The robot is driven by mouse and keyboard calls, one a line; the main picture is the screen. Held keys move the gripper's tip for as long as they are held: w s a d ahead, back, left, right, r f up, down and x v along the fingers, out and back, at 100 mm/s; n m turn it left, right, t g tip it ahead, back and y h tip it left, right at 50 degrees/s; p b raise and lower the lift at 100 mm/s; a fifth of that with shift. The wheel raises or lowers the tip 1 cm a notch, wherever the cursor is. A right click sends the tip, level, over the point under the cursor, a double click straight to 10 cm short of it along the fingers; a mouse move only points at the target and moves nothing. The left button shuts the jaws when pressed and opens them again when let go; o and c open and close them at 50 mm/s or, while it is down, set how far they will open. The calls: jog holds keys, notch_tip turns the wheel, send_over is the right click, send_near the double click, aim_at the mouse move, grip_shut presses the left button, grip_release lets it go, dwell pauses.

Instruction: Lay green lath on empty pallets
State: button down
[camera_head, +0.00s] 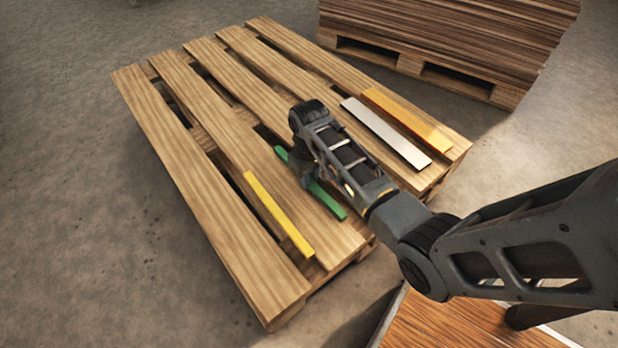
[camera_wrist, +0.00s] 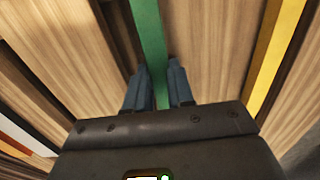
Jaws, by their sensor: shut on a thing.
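The green lath (camera_head: 328,203) is at the near part of the wooden pallet (camera_head: 178,125), its middle hidden behind my arm in the head view. My gripper (camera_wrist: 160,82) is shut on the green lath, which runs up between the two fingers in the wrist view (camera_wrist: 149,30). In the head view my gripper points down over the lath, and its fingertips are mostly hidden. The lath is on the slats or very close above them; I cannot tell which.
A yellow lath (camera_head: 277,213) lies left of the green one on the pallet. A white lath (camera_head: 385,133) and an orange lath (camera_head: 407,119) lie to the right. The pallet's far part is bare. A second pallet (camera_head: 410,65) with stacked brown boards stands behind. A brown board surface (camera_head: 450,325) is at the front.

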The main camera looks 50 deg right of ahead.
jog(key=c, duration=1)
grip_release()
jog(key=shift+f, duration=0.1)
